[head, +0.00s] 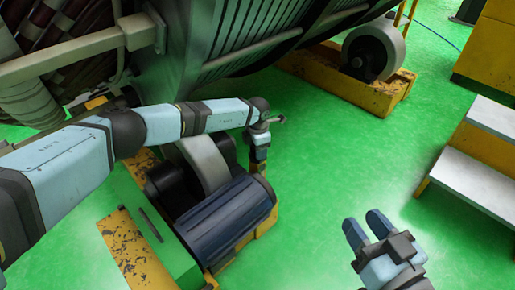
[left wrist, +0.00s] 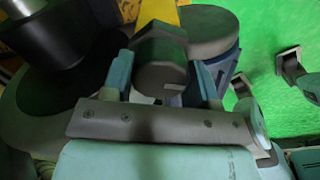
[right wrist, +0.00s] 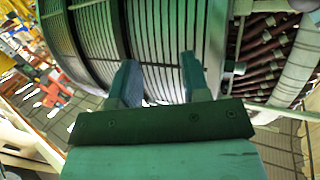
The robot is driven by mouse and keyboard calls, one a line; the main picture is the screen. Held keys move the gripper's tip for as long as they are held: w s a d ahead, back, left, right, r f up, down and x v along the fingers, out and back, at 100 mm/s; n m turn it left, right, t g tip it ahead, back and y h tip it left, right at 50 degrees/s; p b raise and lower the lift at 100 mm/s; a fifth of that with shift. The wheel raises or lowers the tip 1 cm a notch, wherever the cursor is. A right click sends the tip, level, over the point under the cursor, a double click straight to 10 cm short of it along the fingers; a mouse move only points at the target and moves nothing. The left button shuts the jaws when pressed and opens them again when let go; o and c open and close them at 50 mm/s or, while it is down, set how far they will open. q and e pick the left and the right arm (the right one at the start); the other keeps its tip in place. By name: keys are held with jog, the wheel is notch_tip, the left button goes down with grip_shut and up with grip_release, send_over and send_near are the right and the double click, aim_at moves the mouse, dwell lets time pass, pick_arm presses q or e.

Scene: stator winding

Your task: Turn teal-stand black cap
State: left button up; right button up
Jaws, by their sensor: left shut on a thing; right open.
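My left gripper (head: 259,152) reaches down beside the dark blue motor (head: 228,220) and the grey roller (head: 203,160). In the left wrist view its two fingers (left wrist: 160,80) stand on either side of a dark round cap (left wrist: 160,62), shut on it. The cap sits at the end of a yellow bar (left wrist: 158,12). In the head view the cap is mostly hidden by the gripper. I cannot make out a clearly teal stand. My right gripper (head: 366,230) is open and empty above the green floor; its fingers also show in the right wrist view (right wrist: 160,80).
The large ribbed stator (head: 250,35) fills the top of the head view. A yellow base with a second roller (head: 373,50) stands at the back right. White-topped steps (head: 470,160) are at the right edge. Green floor between them is clear.

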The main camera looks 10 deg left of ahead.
pick_arm(q)
jog(key=o, duration=0.9)
jog(key=shift+o, duration=0.2)
notch_tip(320, 180, up, 7)
jog(key=p, duration=0.3)
jog(key=shift+f, duration=0.15)
notch_tip(320, 180, up, 7)
jog(key=p, duration=0.2)
pick_arm(e)
jog(key=shift+m+t, duration=0.6)
jog(key=shift+m, duration=0.3)
jog(key=shift+s+a+r, duration=0.1)
jog(key=shift+s+r, duration=0.05)
jog(key=shift+r, duration=0.65)
jog(key=shift+s+r, duration=0.2)
jog(key=shift+r, duration=0.55)
jog(key=shift+s+a+r, duration=0.1)
jog(key=shift+s+r, duration=0.05)
jog(key=shift+r, duration=0.65)
pick_arm(q)
jog(key=shift+s, duration=0.1)
pick_arm(e)
jog(key=shift+s, duration=0.1)
